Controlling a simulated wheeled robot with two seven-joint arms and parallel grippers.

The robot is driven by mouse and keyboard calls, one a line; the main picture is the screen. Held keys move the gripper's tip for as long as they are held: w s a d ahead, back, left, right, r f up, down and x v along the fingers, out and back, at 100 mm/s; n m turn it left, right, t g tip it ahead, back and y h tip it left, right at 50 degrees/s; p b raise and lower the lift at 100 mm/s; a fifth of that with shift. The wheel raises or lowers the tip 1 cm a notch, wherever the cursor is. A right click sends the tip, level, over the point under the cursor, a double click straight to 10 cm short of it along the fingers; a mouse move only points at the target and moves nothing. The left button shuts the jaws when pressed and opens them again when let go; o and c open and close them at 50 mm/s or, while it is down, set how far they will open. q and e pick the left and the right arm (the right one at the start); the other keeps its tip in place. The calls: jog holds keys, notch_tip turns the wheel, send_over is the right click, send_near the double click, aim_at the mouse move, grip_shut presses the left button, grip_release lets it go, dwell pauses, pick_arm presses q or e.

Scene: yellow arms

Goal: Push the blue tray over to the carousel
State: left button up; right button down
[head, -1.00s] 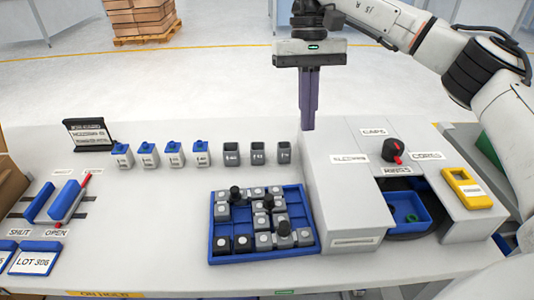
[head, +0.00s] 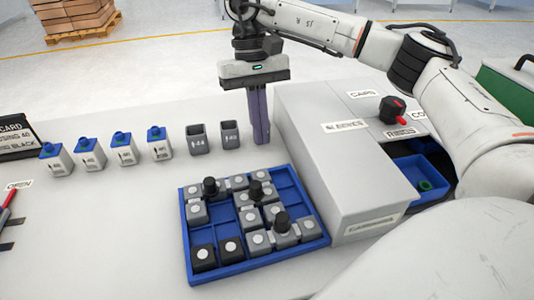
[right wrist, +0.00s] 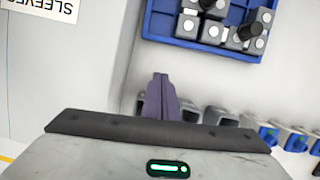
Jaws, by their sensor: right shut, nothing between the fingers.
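The blue tray (head: 274,264) lies on the white table, left of the white housing. It holds several grey and black blocks, some with black knobs, and some cells are empty. The tray also shows at the top of the right wrist view (right wrist: 170,42). My right gripper (head: 262,140) is shut and empty, pointing down behind the tray near the housing's left side, apart from the tray. Its purple fingers show in the wrist view (right wrist: 160,85). The carousel is mostly hidden under the housing; a blue bin with a green ring (head: 425,186) shows in its opening. My left gripper is out of view.
The white housing (head: 345,175) labelled SLEEVES stands between tray and opening, with a black and red knob (head: 394,110) on top. Grey cups (head: 197,138) and blue-capped bottles (head: 90,152) stand in a row behind left.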

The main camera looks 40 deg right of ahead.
jog(key=shift+x, duration=1.15)
jog(key=s, duration=0.1)
jog(key=s+a, duration=0.1)
jog(key=shift+s+f, duration=0.15)
jog(key=shift+s, duration=0.25)
jog(key=shift+s+a, duration=0.2)
jog(key=shift+s, duration=0.35)
